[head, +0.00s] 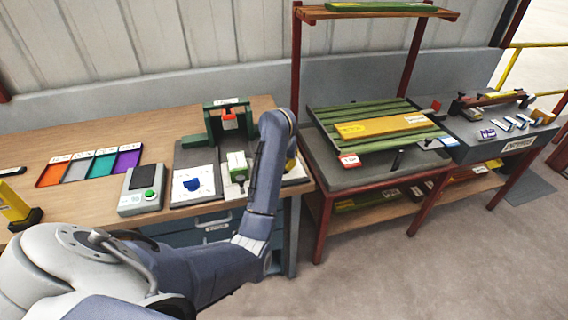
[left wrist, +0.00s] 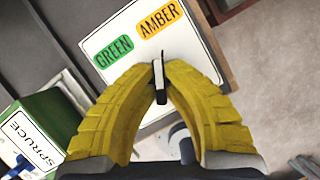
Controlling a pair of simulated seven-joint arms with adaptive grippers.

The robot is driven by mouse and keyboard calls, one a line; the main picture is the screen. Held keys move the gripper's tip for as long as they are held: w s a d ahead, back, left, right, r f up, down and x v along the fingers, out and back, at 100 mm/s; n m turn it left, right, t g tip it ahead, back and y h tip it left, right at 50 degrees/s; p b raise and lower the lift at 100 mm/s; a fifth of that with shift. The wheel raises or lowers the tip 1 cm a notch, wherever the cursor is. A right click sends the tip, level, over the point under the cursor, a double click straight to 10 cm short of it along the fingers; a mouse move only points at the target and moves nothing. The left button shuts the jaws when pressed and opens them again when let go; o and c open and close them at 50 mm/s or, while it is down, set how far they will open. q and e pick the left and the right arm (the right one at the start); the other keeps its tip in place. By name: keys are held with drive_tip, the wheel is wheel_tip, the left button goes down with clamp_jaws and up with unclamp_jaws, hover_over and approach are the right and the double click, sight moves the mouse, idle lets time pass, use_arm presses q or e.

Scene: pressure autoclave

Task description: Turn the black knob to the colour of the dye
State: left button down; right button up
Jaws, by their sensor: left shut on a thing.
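The black knob (left wrist: 162,70) stands on a white plate (left wrist: 140,50) in the left wrist view, with a GREEN label (left wrist: 113,50) and an AMBER label (left wrist: 158,18) beside it. My left gripper (left wrist: 159,80) has its yellow fingertips shut on the knob. In the head view the gripper (head: 291,165) is mostly hidden behind my forearm, and the knob does not show. A white card with a dark blue patch (head: 192,184) lies left of a green and white box (head: 236,167); its small print is unreadable. The box reads SPRUCE in the left wrist view (left wrist: 38,135).
A grey device with a green button (head: 142,190) stands left of the card. Orange, grey, teal and purple swatches (head: 90,165) lie behind it. A green frame with a red part (head: 229,120) stands behind the box. A second bench (head: 380,165) stands to the right.

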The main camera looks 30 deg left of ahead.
use_arm(q)
drive_tip(key=n, duration=0.2)
drive_tip(key=n+g+y, duration=0.1)
drive_tip(key=n, duration=0.2)
drive_tip(key=shift+d+n+y, duration=0.15)
drive_tip(key=shift+n+y, duration=0.15)
drive_tip(key=n+g, duration=0.1)
drive_tip(key=n, duration=0.2)
drive_tip(key=n+g+y, duration=0.1)
drive_tip(key=n, duration=0.2)
drive_tip(key=shift+n+g, duration=0.3)
drive_tip(key=c, duration=1.5)
unclamp_jaws()
drive_tip(key=shift+o, duration=0.2)
drive_tip(key=shift+r, duration=0.15)
wheel_tip(320, 180, up, 10)
drive_tip(key=shift+f, duration=0.15)
